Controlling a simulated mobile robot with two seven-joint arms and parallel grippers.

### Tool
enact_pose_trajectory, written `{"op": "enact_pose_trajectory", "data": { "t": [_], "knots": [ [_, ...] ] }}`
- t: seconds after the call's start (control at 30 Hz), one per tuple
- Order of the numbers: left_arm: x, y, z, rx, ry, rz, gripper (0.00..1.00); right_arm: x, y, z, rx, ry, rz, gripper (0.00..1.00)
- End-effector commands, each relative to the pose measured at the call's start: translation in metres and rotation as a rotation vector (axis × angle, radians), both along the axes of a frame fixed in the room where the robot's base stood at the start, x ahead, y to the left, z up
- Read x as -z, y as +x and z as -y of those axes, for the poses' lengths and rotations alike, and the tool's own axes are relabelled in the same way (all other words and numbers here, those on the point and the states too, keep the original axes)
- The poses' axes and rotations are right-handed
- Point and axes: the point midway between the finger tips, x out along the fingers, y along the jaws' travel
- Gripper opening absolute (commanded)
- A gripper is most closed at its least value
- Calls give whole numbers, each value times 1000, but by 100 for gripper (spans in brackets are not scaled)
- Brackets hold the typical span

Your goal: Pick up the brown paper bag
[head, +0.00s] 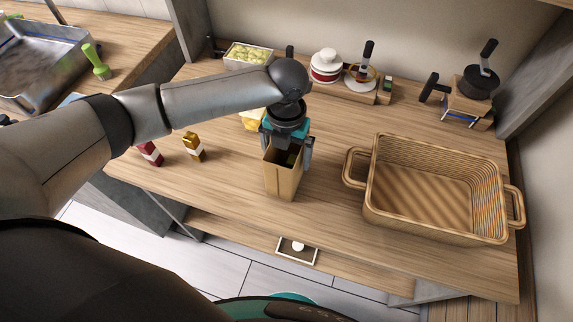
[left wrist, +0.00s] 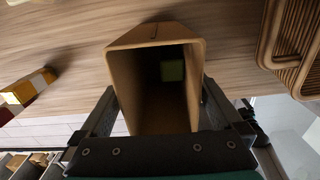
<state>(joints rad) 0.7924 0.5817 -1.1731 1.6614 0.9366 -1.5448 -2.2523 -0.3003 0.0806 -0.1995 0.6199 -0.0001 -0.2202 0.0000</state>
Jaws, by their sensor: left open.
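The brown paper bag (head: 284,180) stands upright on the wooden counter near its front middle, with its open top facing up. My left gripper (head: 288,148) is right above the bag, pointing down, with its jaws open. In the left wrist view the bag (left wrist: 120,70) lies between the two fingers (left wrist: 160,112), one on each side of it. I cannot tell whether the fingers touch it. A small greenish thing (left wrist: 172,70) shows deep inside the bag. My right gripper is not in view.
A large empty wicker basket (head: 375,200) stands to the right. A yellow item (head: 251,119) is just behind the gripper. The counter between bag and basket is clear.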

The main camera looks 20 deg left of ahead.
Motion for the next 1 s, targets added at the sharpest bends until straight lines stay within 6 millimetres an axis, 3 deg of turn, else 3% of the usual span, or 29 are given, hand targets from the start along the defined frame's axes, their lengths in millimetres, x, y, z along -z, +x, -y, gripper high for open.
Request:
{"op": "enact_pose_trajectory", "data": {
  "t": [0.17,1.0],
  "knots": [
    [0,0,0,0,0,0,98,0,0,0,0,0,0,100],
    [-1,1,0,0,-1,1,5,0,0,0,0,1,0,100]
  ]
}}
